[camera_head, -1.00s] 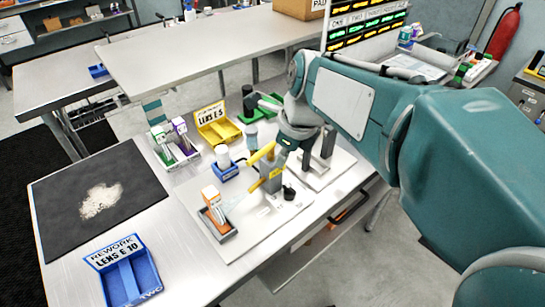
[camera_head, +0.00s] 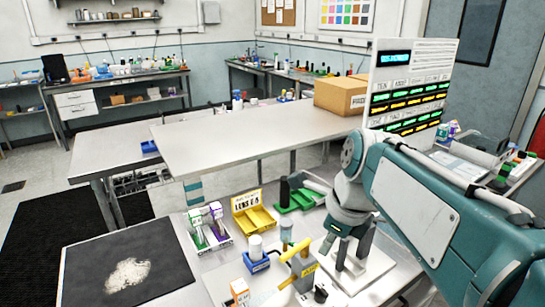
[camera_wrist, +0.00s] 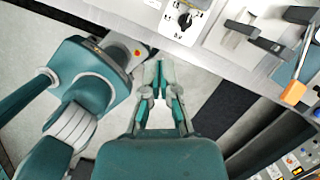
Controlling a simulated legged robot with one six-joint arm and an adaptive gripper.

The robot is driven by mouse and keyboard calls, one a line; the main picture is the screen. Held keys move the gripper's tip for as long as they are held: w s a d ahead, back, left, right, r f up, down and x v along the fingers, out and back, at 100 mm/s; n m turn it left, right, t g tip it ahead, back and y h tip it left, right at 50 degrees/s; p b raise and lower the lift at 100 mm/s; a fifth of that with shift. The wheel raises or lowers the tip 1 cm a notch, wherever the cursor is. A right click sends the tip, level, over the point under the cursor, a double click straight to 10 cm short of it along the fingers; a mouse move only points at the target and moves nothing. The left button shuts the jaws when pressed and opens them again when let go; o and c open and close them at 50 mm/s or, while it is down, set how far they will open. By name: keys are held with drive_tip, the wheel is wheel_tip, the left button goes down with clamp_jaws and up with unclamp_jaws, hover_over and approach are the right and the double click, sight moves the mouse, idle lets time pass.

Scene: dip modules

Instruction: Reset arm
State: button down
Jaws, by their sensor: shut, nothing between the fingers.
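In the wrist view, my gripper (camera_wrist: 163,72) points away from the camera with its two fingers close together and nothing between them. It is over the grey floor beside the bench edge, apart from any object. In the head view, my teal arm (camera_head: 415,200) reaches in from the right with its elbow raised and folded over the bench. The gripper itself cannot be made out there. Other teal parts of my own body fill the left of the wrist view.
The front bench holds a yellow lens box (camera_head: 254,221), a blue box (camera_head: 262,264), a green tray (camera_head: 300,197) and a black mat (camera_head: 85,270). A cardboard box (camera_head: 342,95) stands on the table behind, whose top is largely clear. A control knob (camera_wrist: 185,18) is near the gripper.

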drive_tip(key=s+d+f+n+t+h, duration=0.1)
drive_tip(key=s+f+n, duration=0.2)
drive_tip(key=n, duration=0.9)
drive_tip(key=s+f+n+t+h, duration=0.1)
drive_tip(key=s+f+n+t, duration=0.1)
drive_tip(key=s+n, duration=0.6)
drive_tip(key=f+n, duration=0.1)
drive_tip(key=n, duration=0.4)
drive_tip(key=shift+d+t, duration=0.3)
drive_tip(key=shift+d, duration=0.1)
